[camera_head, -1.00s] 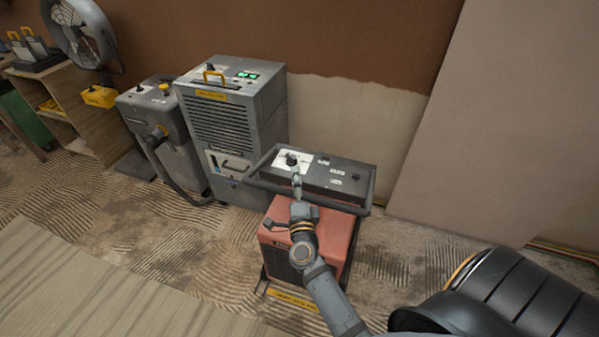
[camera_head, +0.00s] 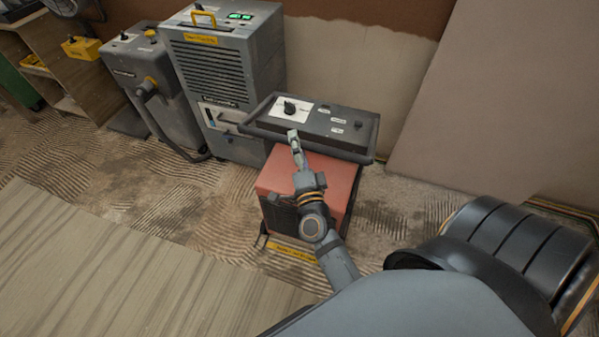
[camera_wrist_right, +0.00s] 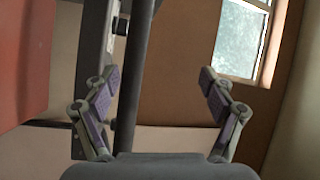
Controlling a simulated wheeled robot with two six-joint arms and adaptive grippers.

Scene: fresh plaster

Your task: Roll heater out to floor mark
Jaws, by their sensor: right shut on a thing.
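The heater has a red-orange body (camera_head: 335,180), a dark grey control panel (camera_head: 335,120) with a knob on a white plate, and a dark tubular handle (camera_head: 345,153) around the panel. It stands upright on the floor near the wall. In the right wrist view, the dark handle bar (camera_wrist_right: 133,75) runs between the two fingers, nearer the left one. My arm hides part of the body front. I see no floor mark. My left gripper is not in view.
A grey dehumidifier (camera_head: 225,70) stands close to the heater's left, with a grey vacuum-like machine (camera_head: 150,85) beyond it. A large pale board (camera_head: 500,110) leans at the right. Wooden boarding (camera_head: 120,275) covers the lower-left floor; bare patterned floor lies between.

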